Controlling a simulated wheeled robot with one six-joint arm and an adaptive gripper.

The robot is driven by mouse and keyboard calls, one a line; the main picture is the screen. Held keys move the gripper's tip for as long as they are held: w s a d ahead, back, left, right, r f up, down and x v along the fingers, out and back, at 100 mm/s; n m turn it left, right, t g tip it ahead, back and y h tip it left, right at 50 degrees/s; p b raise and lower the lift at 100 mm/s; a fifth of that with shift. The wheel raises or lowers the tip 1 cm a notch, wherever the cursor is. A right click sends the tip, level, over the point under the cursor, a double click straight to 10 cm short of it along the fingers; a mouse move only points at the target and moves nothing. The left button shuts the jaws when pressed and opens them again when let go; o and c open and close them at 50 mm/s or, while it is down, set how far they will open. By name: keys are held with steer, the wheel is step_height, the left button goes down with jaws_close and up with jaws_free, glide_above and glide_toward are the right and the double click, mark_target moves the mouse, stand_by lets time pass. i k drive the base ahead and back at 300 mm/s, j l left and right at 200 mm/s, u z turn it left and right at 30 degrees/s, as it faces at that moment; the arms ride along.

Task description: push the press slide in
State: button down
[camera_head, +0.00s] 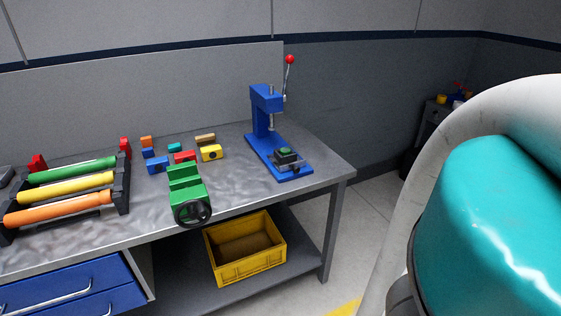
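A blue bench press (266,110) stands upright near the right end of the grey workbench. Its lever rises at the back and ends in a red ball knob (290,59). On its blue base sits a dark press slide (288,160) with a small green piece on top. The slide lies toward the front of the base, forward of the vertical ram; how far it stands out is too small to tell. A teal and pale grey part of my arm fills the right side of the picture. My gripper is not in view.
A green vise (187,193) with a black handwheel stands left of the press. Several coloured blocks lie behind it. A rack (122,178) holds green, yellow and orange rollers at left. A yellow crate (246,272) sits on the lower shelf. The bench's right corner (335,168) is bare.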

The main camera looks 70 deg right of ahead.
mark_target(288, 159)
steer(key=z, duration=1.65)
